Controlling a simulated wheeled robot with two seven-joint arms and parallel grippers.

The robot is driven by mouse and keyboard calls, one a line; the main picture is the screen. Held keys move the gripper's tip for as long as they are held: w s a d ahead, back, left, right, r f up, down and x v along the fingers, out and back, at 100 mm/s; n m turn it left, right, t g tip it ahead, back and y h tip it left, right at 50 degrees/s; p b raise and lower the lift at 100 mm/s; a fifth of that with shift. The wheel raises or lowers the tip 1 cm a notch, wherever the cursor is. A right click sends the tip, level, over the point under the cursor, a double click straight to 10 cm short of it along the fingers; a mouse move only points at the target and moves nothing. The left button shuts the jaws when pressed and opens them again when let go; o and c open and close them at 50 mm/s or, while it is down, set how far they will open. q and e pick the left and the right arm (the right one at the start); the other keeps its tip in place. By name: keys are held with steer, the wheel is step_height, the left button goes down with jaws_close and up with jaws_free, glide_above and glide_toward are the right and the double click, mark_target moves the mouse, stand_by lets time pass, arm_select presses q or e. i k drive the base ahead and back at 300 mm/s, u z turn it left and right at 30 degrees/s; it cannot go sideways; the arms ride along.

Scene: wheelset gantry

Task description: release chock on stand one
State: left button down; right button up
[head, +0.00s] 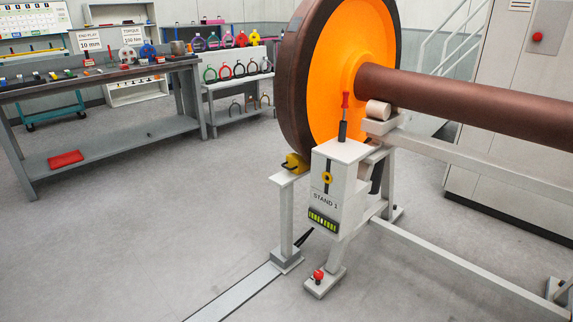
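Stand one (331,190) is a pale box on a grey frame, labelled STAND 1, beside the large orange and brown wheel (335,75). A yellow block (295,163), which looks like the chock, sits on a post top at the left, under the wheel's lower rim; I cannot tell whether it touches the wheel. A lever with a red handle (345,100) stands upright on top of the stand's box. A round yellow and black part (327,178) is on the box front, above a green-lit strip (323,221). Neither of my grippers is in view.
A brown axle (465,100) runs right from the wheel over grey rails (480,168). A red knob (318,275) is on the stand's foot. A workbench (100,77) with parts stands at the back left. The floor (150,220) at the left is clear.

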mark_target(295, 163)
steer(key=z, duration=0.65)
steer(key=i, duration=0.7)
steer(key=z, duration=0.55)
steer(key=i, duration=0.95)
steer(key=u, duration=0.9)
steer(key=i, duration=1)
steer(key=u, duration=0.2)
